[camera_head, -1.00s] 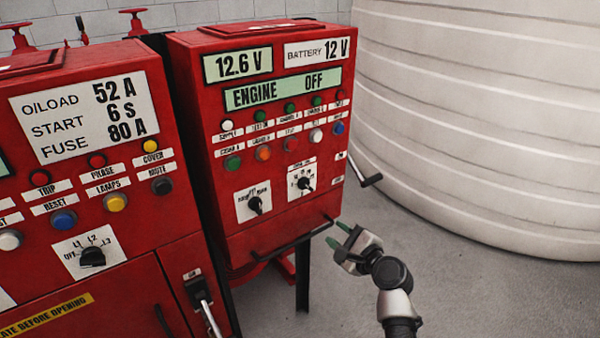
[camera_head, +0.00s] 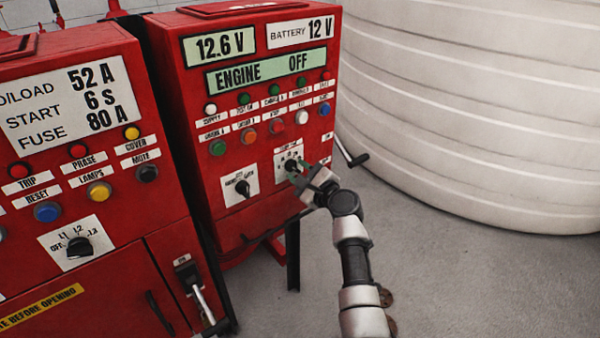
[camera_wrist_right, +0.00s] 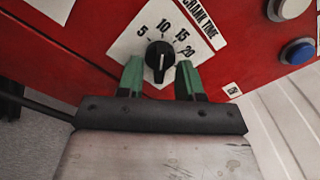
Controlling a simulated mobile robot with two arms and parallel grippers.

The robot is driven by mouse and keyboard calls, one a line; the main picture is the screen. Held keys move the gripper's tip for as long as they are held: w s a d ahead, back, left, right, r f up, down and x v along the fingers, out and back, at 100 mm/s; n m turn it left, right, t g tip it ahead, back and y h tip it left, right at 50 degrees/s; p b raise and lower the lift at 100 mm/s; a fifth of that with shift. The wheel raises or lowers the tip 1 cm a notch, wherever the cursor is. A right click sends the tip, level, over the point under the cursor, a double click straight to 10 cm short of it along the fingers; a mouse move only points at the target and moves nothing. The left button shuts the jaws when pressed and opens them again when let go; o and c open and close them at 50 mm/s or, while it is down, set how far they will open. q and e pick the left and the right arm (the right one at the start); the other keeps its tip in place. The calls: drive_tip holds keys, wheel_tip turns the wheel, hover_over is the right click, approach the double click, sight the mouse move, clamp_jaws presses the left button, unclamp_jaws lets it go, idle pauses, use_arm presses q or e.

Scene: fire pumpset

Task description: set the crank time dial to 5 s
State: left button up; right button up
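The crank time dial (camera_wrist_right: 159,58) is a black knob on a white plate marked 5, 10, 15 and 20, in the wrist view. Its long axis runs about up and down in that view, its upper end between 10 and 15. I cannot tell its exact setting. In the head view the dial (camera_head: 290,165) is partly covered by my right gripper (camera_head: 309,172). My right gripper (camera_wrist_right: 160,80) is open, its green fingertips on either side of the knob's lower part. Contact cannot be told. My left gripper is not in view.
A second black selector (camera_head: 242,187) sits left of the dial on the red engine panel (camera_head: 265,220). A black crank handle (camera_head: 350,152) sticks out at the right. A large white tank (camera_head: 460,110) stands behind. Another red panel (camera_head: 105,200) is at the left.

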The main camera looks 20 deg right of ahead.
clamp_jaws()
drive_tip(key=shift+f+n, duration=0.1)
drive_tip(key=shift+n, duration=0.2)
drive_tip(key=n+b, duration=0.1)
drive_tip(key=n, duration=0.1)
drive_tip(key=shift+n+b, duration=1.25)
drive_tip(key=shift+n, duration=1.35)
unclamp_jaws()
